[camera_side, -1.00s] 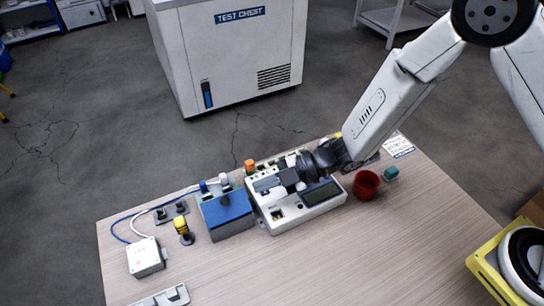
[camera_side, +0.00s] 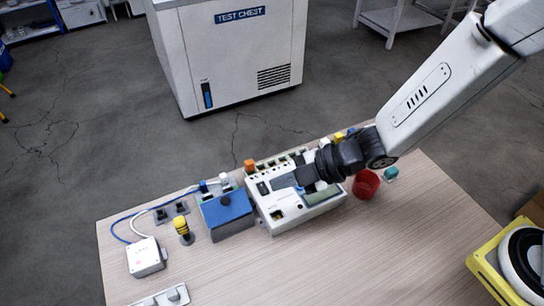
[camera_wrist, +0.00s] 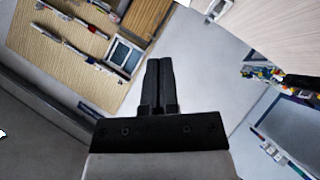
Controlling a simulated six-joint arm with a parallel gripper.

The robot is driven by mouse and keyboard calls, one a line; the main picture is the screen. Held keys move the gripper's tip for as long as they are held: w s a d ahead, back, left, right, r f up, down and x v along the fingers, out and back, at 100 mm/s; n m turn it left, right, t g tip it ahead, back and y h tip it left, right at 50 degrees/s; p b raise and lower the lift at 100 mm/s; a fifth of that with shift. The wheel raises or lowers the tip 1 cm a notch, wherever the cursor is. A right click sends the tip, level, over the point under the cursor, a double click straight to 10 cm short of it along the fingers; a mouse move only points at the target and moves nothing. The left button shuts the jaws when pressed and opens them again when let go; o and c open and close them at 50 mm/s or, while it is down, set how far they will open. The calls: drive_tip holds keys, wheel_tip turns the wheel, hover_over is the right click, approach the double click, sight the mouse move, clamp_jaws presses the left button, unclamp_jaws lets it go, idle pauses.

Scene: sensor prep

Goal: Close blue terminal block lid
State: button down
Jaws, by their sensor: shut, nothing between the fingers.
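The blue terminal block (camera_side: 232,226) stands near the middle of the table in the side view. Its blue lid (camera_side: 226,209) appears to lie flat over the top, with a small dark spot on it. I cannot tell whether it is fully seated. My gripper (camera_side: 280,182) is to the right of the block, over the white instrument, and apart from the block. In the wrist view its two black fingers (camera_wrist: 158,80) are together with nothing between them. I cannot pick out the block with certainty in the wrist view.
The white instrument (camera_side: 293,213) stands right beside the block. A yellow-topped plug (camera_side: 183,228), a white box (camera_side: 146,257) and cables are to the left. A red cup (camera_side: 366,184) and a teal piece (camera_side: 391,173) are to the right. The table's front middle (camera_side: 300,270) is clear.

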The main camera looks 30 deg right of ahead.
sight(224, 198)
drive_tip(key=shift+w+d+f+x, duration=0.2)
drive_tip(key=shift+d+f+x, duration=0.1)
drive_tip(key=shift+x, duration=1.8)
drive_tip(key=shift+w+d+f+x, duration=0.2)
drive_tip(key=shift+d+f+x, duration=0.1)
drive_tip(key=shift+x, duration=1.8)
drive_tip(key=shift+w+d+f+x, duration=0.2)
drive_tip(key=shift+d+f+x, duration=0.1)
drive_tip(key=shift+x, duration=1.8)
drive_tip(key=shift+w+f+m+g, duration=0.1)
drive_tip(key=shift+w+m+g, duration=0.3)
drive_tip(key=shift+w+g, duration=0.25)
drive_tip(key=shift+w+f+m+g+h, duration=0.3)
drive_tip(key=shift+w+m+g, duration=0.3)
drive_tip(key=shift+g, duration=0.35)
drive_tip(key=shift+w+f, duration=0.65)
drive_tip(key=shift+w, duration=0.35)
drive_tip(key=shift+r, duration=0.1)
